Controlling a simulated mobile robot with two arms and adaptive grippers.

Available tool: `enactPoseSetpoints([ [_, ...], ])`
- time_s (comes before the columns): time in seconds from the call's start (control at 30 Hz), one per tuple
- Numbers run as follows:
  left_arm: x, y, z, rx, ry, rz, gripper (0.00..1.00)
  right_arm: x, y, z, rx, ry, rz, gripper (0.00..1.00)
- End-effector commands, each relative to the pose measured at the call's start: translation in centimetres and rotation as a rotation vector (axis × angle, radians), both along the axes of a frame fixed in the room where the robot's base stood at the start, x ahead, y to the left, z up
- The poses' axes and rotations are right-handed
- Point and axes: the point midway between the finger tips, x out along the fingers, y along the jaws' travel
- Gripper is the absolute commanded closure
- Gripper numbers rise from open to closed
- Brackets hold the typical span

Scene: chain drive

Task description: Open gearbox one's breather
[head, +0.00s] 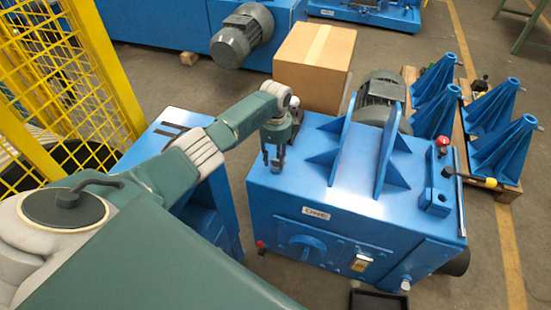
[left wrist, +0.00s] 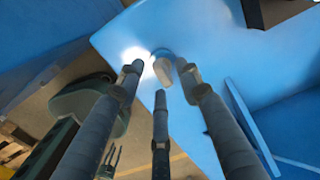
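Gearbox one is the blue housing (head: 288,192) with a white label reading "ONE" (head: 315,213). My left gripper (head: 275,163) points down over the left part of its top. In the left wrist view its three fingers (left wrist: 159,80) are spread apart with nothing between them that I see held. A small pale cap (left wrist: 162,68), which looks like the breather, stands on the blue top among the fingertips. I cannot tell whether any finger touches it. In the head view the gripper hides it.
Two upright blue plates (head: 340,150) stand on the housing's top, right of the gripper. A grey motor (head: 382,95) and a cardboard box (head: 315,65) are behind. A red knob (head: 442,143) is at the right. A yellow fence (head: 70,80) stands at the left.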

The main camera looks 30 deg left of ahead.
Motion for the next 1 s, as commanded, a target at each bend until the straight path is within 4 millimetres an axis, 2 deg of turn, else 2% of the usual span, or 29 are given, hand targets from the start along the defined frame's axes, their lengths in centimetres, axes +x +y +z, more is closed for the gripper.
enactPoseSetpoints([
  [0.1,0.0,0.0,0.0,0.000,0.000,0.000,0.65,-0.7,-0.1,-0.1,-0.001,0.011,0.001,0.60],
  [0.27,0.0,0.0,0.0,0.000,0.000,0.000,0.96,-1.7,-0.4,-0.1,-0.006,0.025,0.002,0.60],
  [0.3,0.0,0.0,0.0,0.000,0.000,0.000,1.00,-1.9,-0.5,-0.1,-0.007,0.028,0.003,0.60],
  [0.67,0.0,-0.1,0.1,-0.002,0.000,0.037,1.00,-1.8,-1.1,0.1,-0.015,0.027,0.005,0.60],
  [1.0,0.1,-0.2,0.3,-0.002,-0.001,0.254,1.00,-1.4,-1.1,1.4,-0.013,0.021,0.006,0.60],
])
